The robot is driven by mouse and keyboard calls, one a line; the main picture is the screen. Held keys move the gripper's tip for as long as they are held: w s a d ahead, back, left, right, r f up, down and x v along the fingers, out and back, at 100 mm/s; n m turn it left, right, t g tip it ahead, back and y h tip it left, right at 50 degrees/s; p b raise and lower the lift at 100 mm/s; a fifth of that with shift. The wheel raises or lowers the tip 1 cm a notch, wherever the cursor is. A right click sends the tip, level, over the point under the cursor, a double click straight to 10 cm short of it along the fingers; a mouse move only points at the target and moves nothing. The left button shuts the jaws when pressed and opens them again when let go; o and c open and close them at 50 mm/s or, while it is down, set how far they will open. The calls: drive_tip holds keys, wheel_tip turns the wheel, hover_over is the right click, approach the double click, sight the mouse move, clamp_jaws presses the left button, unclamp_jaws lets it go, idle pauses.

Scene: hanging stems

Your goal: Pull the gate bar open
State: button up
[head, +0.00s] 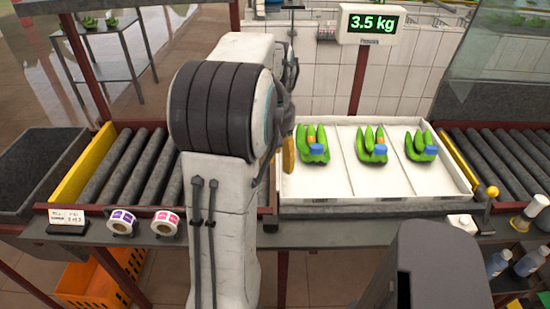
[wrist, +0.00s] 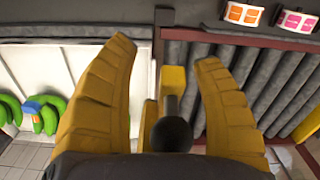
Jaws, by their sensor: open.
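In the wrist view my gripper (wrist: 165,55) is open, its two yellow fingers spread wide. Between them is a yellow bar end (wrist: 173,80) with a dark stem and a round dark knob (wrist: 172,134), apparently the gate bar. It sits at the border between the white tray and the rollers. The fingers are on either side of it, and I see no clear contact. In the head view one yellow finger of my gripper (head: 288,155) shows beside the tray's left edge; my arm hides the bar there.
The white tray (head: 375,210) holds three green banana bunches (head: 314,145) in separate compartments. Rollers (head: 135,165) lie left of my arm, more rollers (head: 510,155) at right beside a yellow bar with a ball (head: 492,191). Label rolls (head: 165,223) sit on the front ledge. A scale display (head: 370,24) stands behind.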

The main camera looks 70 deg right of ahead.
drive_tip(key=shift+w+d+r+p, duration=0.1)
drive_tip(key=shift+d+r+p, duration=0.05)
drive_tip(key=shift+r+p, duration=1.05)
drive_tip(key=shift+w+d+r+p, duration=0.1)
drive_tip(key=shift+r+p, duration=1.05)
drive_tip(key=shift+r, duration=0.15)
drive_tip(key=shift+w+d+r+p, duration=0.1)
drive_tip(key=shift+d+r+p, duration=0.05)
drive_tip(key=shift+r+p, duration=1.05)
drive_tip(key=shift+r, duration=0.1)
